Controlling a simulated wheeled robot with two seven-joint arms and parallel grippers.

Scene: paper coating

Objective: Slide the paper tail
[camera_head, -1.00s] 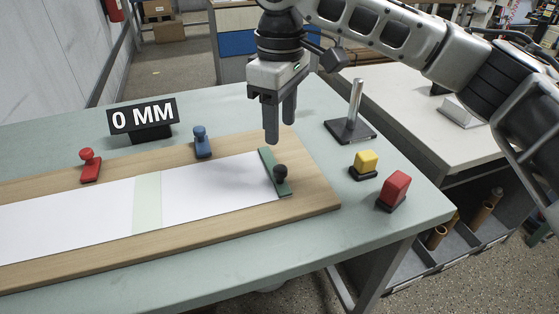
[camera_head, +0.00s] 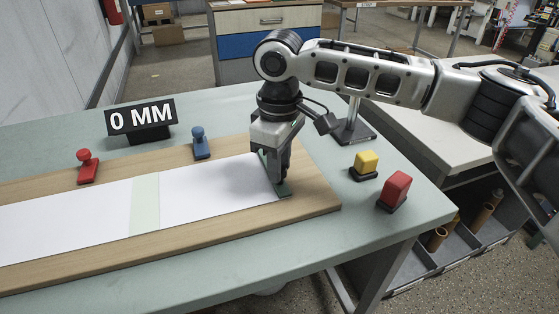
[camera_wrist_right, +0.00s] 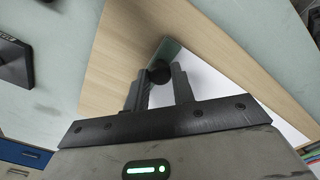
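A paper strip (camera_head: 215,188) lies along a wooden board (camera_head: 312,195), with a pale green band (camera_head: 145,205) across it. A green bar (camera_head: 284,189) lies across the strip's right end. Its dark round knob (camera_wrist_right: 159,72) shows in the right wrist view. My right gripper (camera_head: 277,178) is low over the bar, pointing down. In the right wrist view its fingers (camera_wrist_right: 160,84) stand on either side of the knob; whether they press on it is unclear. In the head view the gripper hides the knob. My left gripper is out of view.
A "0 MM" sign (camera_head: 142,117) stands behind the board. A red handled piece (camera_head: 87,168) and a blue one (camera_head: 201,145) are at the board's back edge. A yellow block (camera_head: 366,161), a red block (camera_head: 395,190) and a metal post stand (camera_head: 352,127) are to the right.

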